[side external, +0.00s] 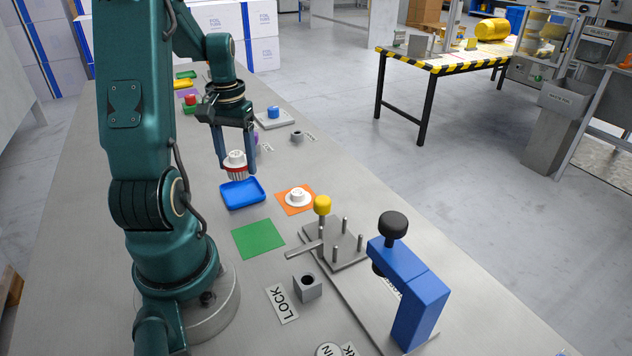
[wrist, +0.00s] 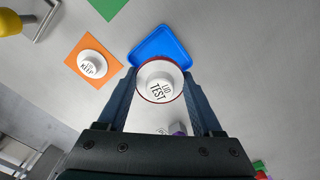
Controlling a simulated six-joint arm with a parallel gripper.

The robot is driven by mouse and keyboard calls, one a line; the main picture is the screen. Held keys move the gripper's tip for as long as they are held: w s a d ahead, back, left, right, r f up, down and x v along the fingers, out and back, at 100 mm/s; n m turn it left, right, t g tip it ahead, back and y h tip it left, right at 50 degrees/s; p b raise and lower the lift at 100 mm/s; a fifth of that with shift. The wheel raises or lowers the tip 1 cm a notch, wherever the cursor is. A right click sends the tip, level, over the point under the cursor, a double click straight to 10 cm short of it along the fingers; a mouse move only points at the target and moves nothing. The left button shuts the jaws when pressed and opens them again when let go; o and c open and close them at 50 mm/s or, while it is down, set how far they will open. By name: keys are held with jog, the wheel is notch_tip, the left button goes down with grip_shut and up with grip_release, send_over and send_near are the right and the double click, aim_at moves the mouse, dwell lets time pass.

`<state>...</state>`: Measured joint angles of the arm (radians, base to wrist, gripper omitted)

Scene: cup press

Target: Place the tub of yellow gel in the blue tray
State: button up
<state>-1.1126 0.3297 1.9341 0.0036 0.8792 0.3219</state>
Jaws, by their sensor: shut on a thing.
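My gripper (side external: 237,166) is shut on a red cup-shaped tub (side external: 237,173) with a white lid. In the wrist view the white lid (wrist: 158,88) reads "LID TEST" and sits between my two fingertips (wrist: 158,100). I cannot see any yellow gel; the lid hides the contents. The blue tray (side external: 243,194) lies flat on the bench, empty, just in front of the held tub in the side view. In the wrist view the tray (wrist: 150,54) is partly covered by the tub and my fingers.
A white lid marked "KEEP" (wrist: 91,64) lies on an orange mat (side external: 285,207) right of the tray. A green mat (side external: 258,239), a pin fixture with a yellow knob (side external: 322,204), a grey block (side external: 307,287) and a blue press (side external: 415,300) stand nearer the camera.

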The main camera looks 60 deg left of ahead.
aim_at(240, 177)
jog(key=shift+f, duration=2.4)
jog(key=shift+f, duration=0.1)
jog(key=o, duration=1.1)
